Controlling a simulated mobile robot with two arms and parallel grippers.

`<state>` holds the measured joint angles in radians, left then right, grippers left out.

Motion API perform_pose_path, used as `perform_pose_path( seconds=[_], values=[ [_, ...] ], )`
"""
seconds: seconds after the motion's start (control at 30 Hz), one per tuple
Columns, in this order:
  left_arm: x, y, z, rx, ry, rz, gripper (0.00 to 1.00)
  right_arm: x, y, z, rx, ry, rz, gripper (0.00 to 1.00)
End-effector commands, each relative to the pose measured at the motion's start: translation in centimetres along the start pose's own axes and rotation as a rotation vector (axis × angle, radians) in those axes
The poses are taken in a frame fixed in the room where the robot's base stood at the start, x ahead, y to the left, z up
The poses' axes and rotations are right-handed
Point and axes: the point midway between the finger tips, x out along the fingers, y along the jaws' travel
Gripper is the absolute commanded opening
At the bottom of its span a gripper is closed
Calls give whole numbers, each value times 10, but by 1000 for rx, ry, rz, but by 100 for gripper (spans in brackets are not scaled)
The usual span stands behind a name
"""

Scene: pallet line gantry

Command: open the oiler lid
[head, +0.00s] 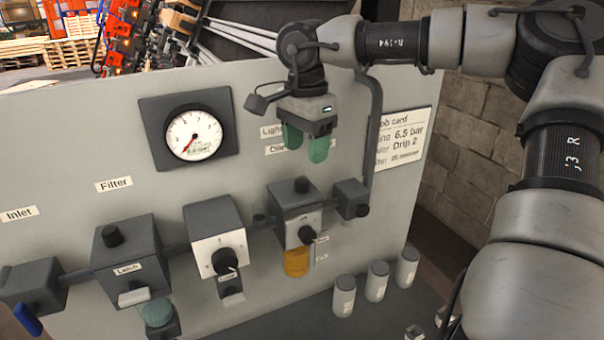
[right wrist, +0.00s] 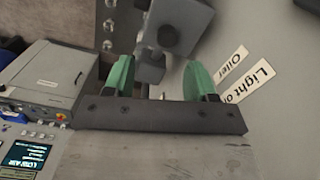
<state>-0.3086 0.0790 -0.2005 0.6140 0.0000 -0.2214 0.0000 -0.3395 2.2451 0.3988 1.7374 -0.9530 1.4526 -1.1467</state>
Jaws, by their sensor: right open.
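The oiler (head: 297,222) is a dark grey block on the panel with a black knob (head: 302,185) on top and an amber bowl (head: 297,262) below. I see no gap showing its lid raised. My right gripper (head: 306,150) is above the oiler, apart from it, with green fingers pointing down and spread. In the right wrist view my right gripper (right wrist: 160,82) is open and empty; a dark grey block with a round knob (right wrist: 168,35), probably the oiler, shows beyond the fingertips. My left gripper is not in view.
The gauge (head: 196,134), filter block (head: 128,252) and regulator block (head: 214,240) are left of the oiler. A dark pipe (head: 374,130) runs upright close right of my gripper. Several grey canisters (head: 376,282) stand below right. A light grey box (right wrist: 45,80) shows in the wrist view.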

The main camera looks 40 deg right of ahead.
Motion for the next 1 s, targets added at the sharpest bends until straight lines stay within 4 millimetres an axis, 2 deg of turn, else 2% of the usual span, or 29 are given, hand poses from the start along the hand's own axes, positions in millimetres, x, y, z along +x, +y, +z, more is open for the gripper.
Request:
perform_pose_path(
  seconds=[0.1, 0.17, 0.27, 0.4, 0.57, 0.77, 0.8, 0.87, 1.0],
  values=[
    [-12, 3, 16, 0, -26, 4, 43, 22, 1, 0, 0, -3, 8, 56],
    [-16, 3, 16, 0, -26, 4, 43, 34, 1, 0, 0, -2, 7, 56],
    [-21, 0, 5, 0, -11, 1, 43, 50, 1, 0, 1, -2, 6, 56],
    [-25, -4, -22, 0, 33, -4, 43, 66, 0, 0, 1, -2, 4, 56],
    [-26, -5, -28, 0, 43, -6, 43, 74, 0, 0, 2, -2, 1, 56],
    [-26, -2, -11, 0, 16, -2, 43, 75, 0, 0, 2, -2, 0, 56],
    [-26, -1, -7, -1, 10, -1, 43, 75, 0, 0, 2, -2, 0, 55],
    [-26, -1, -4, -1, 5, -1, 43, 74, 0, 0, 2, -2, 0, 46],
    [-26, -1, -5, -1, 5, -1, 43, 74, 0, 0, 2, -2, 0, 24]
  ],
)
